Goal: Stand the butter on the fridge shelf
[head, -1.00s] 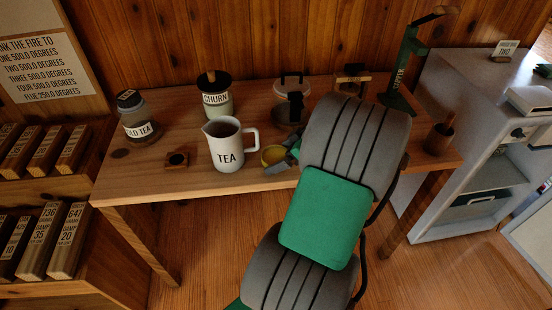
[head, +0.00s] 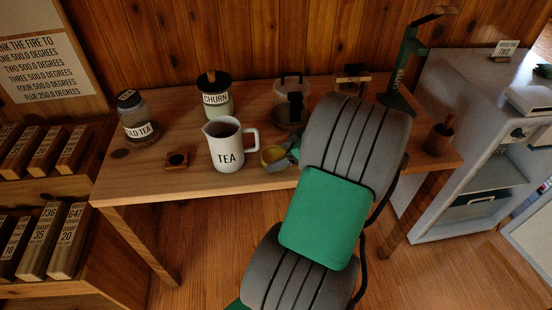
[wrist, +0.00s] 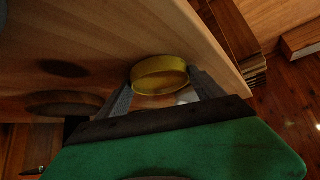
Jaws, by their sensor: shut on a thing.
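A round yellow piece (head: 273,155), which looks like the butter, is at the table's front edge, right of the tea jug. In the wrist view it shows as a short yellow disc (wrist: 160,76) between my fingertips. My gripper (head: 281,156) is shut on it, with one finger on each side. I cannot tell whether it still touches the table. The grey-white cabinet (head: 440,110) at the right looks like the fridge. Its front is open, showing a shelf (head: 491,182) and a dark container (head: 480,198) below. My arm hides part of the table.
The white tea jug (head: 226,150) stands close left of my gripper. The table (head: 180,183) also holds a cold tea jar (head: 137,122), a churn (head: 215,98), a clear lidded pot (head: 291,98), a green stand (head: 400,75) and a wooden cup (head: 440,137). Floor shows between table and cabinet.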

